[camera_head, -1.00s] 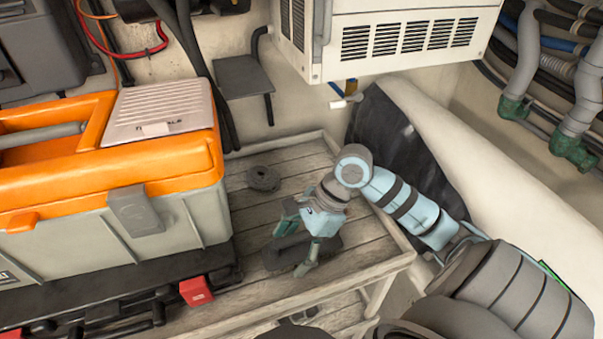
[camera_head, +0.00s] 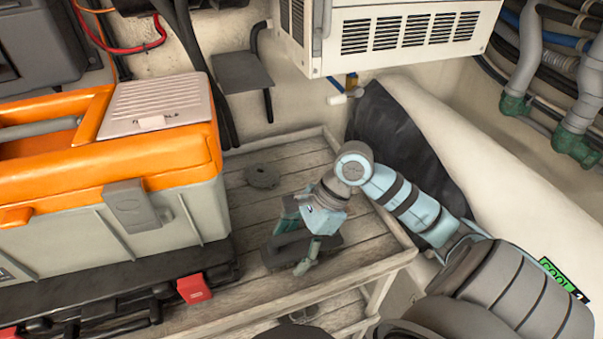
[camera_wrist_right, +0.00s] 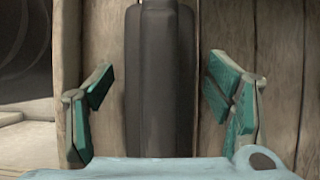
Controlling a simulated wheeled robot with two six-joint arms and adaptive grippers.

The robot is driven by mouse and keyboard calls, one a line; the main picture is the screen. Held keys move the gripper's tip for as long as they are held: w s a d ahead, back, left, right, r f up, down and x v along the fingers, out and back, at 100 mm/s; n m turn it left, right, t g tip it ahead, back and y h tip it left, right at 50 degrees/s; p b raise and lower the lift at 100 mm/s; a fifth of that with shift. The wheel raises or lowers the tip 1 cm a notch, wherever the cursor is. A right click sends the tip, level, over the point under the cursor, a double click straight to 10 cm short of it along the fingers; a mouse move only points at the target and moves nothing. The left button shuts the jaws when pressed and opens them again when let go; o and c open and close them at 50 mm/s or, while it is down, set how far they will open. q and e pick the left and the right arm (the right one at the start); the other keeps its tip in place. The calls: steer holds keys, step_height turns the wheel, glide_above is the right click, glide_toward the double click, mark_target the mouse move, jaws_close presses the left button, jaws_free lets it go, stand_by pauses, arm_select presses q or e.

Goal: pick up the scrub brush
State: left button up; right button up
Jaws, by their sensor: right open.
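The scrub brush appears to be the dark grey long object (camera_head: 276,257) lying on the slatted wooden shelf (camera_head: 345,262), partly hidden under my right gripper. In the right wrist view the dark body (camera_wrist_right: 160,85) lies between the two green-padded fingers, with wood showing on both sides and a gap to each finger. My right gripper (camera_head: 293,247) is open and reaches down over it, one finger on each side. The fingers do not visibly touch it. My left gripper is not in view.
A large orange and grey toolbox (camera_head: 160,212) stands left of my gripper. A small dark round object (camera_head: 262,176) lies behind it on the shelf. The shelf has a raised rim (camera_head: 372,205). A white vented unit (camera_head: 400,35) hangs above the back.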

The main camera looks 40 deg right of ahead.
steer(key=c, duration=1.4)
steer(key=shift+o, duration=0.2)
steer(key=shift+r, duration=0.2)
step_height(320, 180, up, 20)
steer(key=p, duration=0.4)
steer(key=shift+p, duration=0.35)
